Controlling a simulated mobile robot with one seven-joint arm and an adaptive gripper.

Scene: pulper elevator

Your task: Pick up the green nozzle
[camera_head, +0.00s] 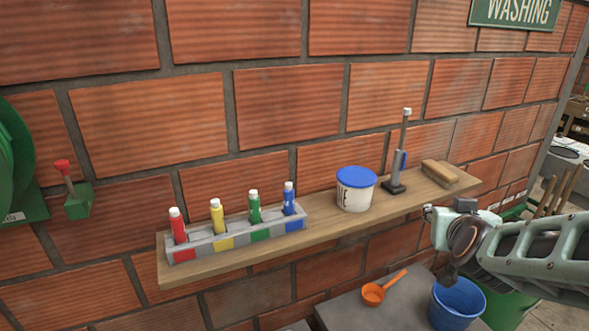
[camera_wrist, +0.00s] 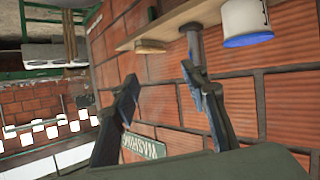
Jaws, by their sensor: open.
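The green nozzle (camera_head: 255,207) stands upright with a white tip in the green-marked slot of a grey rack (camera_head: 205,246) on the wooden wall shelf. It is third from the left, between the yellow nozzle (camera_head: 217,215) and the blue nozzle (camera_head: 289,198). The red nozzle (camera_head: 178,225) is at the far left. My gripper (camera_wrist: 158,84) is open and empty in the wrist view, its two fingers apart. In the head view my arm's end is at the right, beside the shelf's right part and well away from the green nozzle. The wrist view shows no nozzles.
On the shelf (camera_head: 330,228), a white tub with a blue lid (camera_head: 356,188), a grey upright tool (camera_head: 398,165) and a brush (camera_head: 440,173) stand right of the rack. Below are an orange scoop (camera_head: 374,293) and a blue bucket (camera_head: 457,304). The brick wall is close behind.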

